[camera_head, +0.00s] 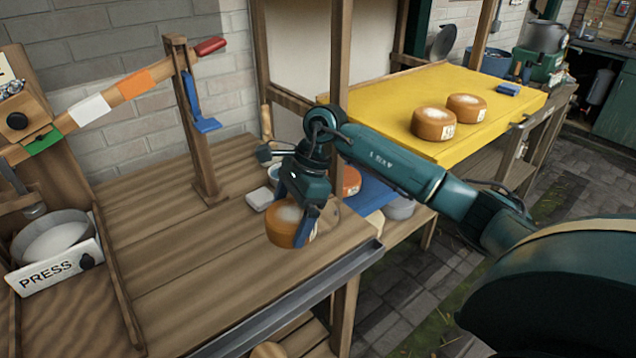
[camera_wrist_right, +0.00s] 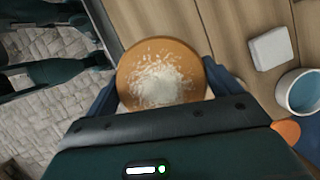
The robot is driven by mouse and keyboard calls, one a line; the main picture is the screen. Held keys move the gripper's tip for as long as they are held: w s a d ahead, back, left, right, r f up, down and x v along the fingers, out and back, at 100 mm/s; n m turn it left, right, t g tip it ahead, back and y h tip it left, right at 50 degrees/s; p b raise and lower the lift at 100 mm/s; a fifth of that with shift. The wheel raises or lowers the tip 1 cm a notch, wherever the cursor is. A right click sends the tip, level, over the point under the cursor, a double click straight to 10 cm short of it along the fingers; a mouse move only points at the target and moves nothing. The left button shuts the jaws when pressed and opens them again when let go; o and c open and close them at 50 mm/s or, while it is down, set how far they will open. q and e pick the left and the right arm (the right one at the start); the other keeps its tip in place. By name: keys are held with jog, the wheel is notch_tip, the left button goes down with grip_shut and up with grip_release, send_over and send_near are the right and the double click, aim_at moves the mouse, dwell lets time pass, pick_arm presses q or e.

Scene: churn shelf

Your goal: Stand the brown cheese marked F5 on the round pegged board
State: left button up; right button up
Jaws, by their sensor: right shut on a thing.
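My right gripper (camera_head: 308,222) is shut on a brown cheese (camera_head: 284,228) with a white powdery top, at the front right part of the wooden bench. The cheese also shows in the right wrist view (camera_wrist_right: 160,75), between the two blue fingers. It looks level; I cannot tell whether it touches the bench. The mark on its side is not readable, so I cannot confirm F5. I cannot make out a round pegged board; a round wooden edge (camera_head: 268,350) at the bottom of the head view is too cut off to identify. My left gripper is not in view.
Two cheeses (camera_head: 433,124) (camera_head: 466,107) and a blue block (camera_head: 508,89) sit on a yellow table (camera_head: 380,90). An orange-brown cheese (camera_head: 351,181) is behind my gripper. A wooden post (camera_head: 203,120) and the PRESS sign (camera_head: 52,272) stand left. The middle bench planks (camera_head: 185,260) are clear.

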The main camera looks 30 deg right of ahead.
jog(key=w+d+m+t+h+b, duration=0.1)
jog(key=w+d+m, duration=0.1)
jog(key=m, duration=0.3)
jog(key=w+d+m+t+h+b, duration=0.1)
jog(key=w+d+m+h, duration=0.1)
jog(key=w+d+m, duration=0.1)
jog(key=w+d+m+t+h+b, duration=0.1)
jog(key=w+d+m+t, duration=0.1)
jog(key=d+m, duration=0.3)
jog(key=shift+w+d+f+m, duration=0.15)
jog(key=shift+w+m, duration=0.25)
jog(key=shift+m, duration=0.4)
jog(key=shift+w+a+f+m, duration=0.1)
jog(key=shift+w+f+m, duration=0.2)
jog(key=shift+m, duration=0.5)
jog(key=shift+f+b, duration=0.8)
jog(key=shift+b, duration=0.1)
jog(key=shift+f+b, duration=0.75)
jog(key=shift+f, duration=0.2)
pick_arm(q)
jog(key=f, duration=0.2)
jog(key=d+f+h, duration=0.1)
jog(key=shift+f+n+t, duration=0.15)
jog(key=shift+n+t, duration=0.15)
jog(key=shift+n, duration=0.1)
pick_arm(e)
jog(key=shift+f, duration=0.35)
